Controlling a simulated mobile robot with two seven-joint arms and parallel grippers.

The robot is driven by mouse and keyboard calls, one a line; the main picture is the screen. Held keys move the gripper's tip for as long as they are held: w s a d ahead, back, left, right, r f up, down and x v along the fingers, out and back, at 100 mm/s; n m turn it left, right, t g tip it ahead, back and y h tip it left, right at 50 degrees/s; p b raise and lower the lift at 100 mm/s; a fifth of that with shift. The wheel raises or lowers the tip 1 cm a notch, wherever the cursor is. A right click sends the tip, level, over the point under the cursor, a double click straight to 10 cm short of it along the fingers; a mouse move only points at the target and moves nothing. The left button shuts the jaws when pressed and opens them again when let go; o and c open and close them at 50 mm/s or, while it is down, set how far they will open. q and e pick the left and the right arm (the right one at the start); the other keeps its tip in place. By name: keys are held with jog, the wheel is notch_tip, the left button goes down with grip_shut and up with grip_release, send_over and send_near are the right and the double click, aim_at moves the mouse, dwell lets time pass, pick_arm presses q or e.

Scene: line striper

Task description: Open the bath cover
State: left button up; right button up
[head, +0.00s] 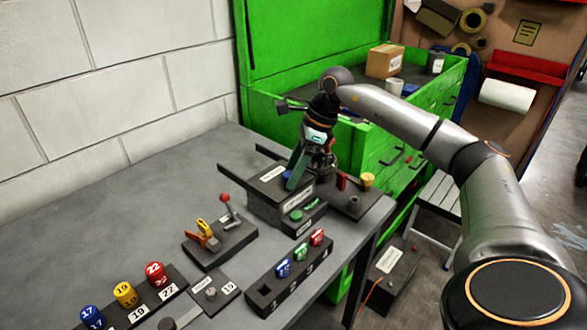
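A dark grey labelled box (268,198) stands near the right end of the grey bench in the head view. I take it to be the bath, but its labels are too small to read. I cannot clearly make out the edge of its cover or whether the cover is raised. My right gripper (308,178) points down over the box's top, close beside a small blue knob (287,174). Its fingers overlap the dark parts behind them, so I cannot tell whether they touch anything or how far apart they are. My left gripper is not in view.
A dark block (355,203) with a yellow knob adjoins the box on the right. A lever unit (220,245) and a rack (290,275) with numbered coloured pieces stand in front. A green tool cabinet (375,150) is behind. The bench's left rear is clear.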

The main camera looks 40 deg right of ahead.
grip_shut()
dwell(0.3)
dwell(0.9)
